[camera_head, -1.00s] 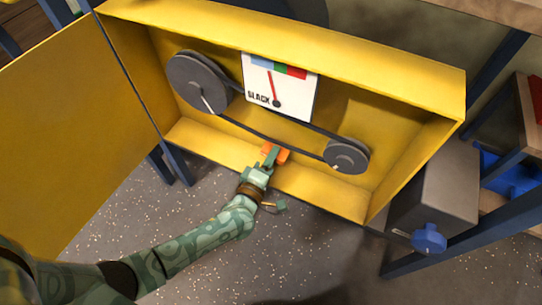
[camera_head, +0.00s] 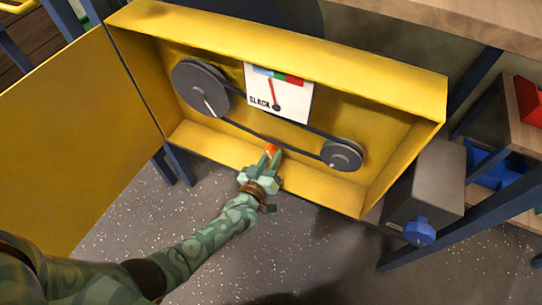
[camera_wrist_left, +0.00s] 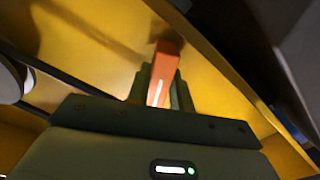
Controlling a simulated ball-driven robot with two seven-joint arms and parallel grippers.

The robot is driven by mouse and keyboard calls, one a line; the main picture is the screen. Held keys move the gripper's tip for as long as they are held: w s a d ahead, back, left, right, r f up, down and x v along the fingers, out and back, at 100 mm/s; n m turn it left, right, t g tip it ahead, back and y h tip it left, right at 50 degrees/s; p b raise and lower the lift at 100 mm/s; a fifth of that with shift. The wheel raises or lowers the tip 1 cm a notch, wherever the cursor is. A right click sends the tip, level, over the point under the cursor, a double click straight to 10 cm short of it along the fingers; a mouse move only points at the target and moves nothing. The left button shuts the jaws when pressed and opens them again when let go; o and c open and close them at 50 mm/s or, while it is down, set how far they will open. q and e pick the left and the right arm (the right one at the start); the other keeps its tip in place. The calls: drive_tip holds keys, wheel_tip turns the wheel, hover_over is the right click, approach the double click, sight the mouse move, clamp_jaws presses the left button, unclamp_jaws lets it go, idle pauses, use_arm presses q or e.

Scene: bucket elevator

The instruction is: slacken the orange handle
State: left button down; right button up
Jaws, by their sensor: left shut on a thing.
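The orange handle (camera_head: 271,149) sits low in the open yellow cabinet, below the lower run of the belt. My left gripper (camera_head: 272,156) reaches in from the front and is shut on it, hiding part of the handle. In the left wrist view the orange handle (camera_wrist_left: 166,72) stands between the two green fingers (camera_wrist_left: 162,90), with a white mark on its face. The gauge (camera_head: 278,94) behind carries the word SLACK, and its red needle leans slightly left of upright. My right gripper is not in view.
A black belt joins the large pulley (camera_head: 201,87) and the small pulley (camera_head: 342,155). The yellow door (camera_head: 75,130) stands open at the left. A grey box (camera_head: 430,185) with a blue knob (camera_head: 419,231) is at the right. The cabinet's front lip is close to my wrist.

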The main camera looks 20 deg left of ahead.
use_arm(q)
drive_tip(key=m, duration=0.4)
drive_tip(key=shift+s+f+m, duration=0.1)
drive_tip(key=shift+f+m, duration=0.05)
drive_tip(key=shift+m, duration=0.25)
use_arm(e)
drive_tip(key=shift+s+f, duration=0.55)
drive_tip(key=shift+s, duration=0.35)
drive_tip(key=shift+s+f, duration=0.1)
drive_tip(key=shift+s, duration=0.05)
use_arm(q)
drive_tip(key=c, duration=1.2)
unclamp_jaws()
drive_tip(key=shift+c, duration=0.2)
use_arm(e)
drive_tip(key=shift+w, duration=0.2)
use_arm(q)
drive_tip(key=shift+s+p, duration=0.3)
drive_tip(key=shift+p, duration=0.1)
drive_tip(key=s+p, duration=0.4)
drive_tip(key=s, duration=1.1)
drive_tip(key=shift+s+a+p, duration=0.3)
drive_tip(key=shift+s, duration=0.05)
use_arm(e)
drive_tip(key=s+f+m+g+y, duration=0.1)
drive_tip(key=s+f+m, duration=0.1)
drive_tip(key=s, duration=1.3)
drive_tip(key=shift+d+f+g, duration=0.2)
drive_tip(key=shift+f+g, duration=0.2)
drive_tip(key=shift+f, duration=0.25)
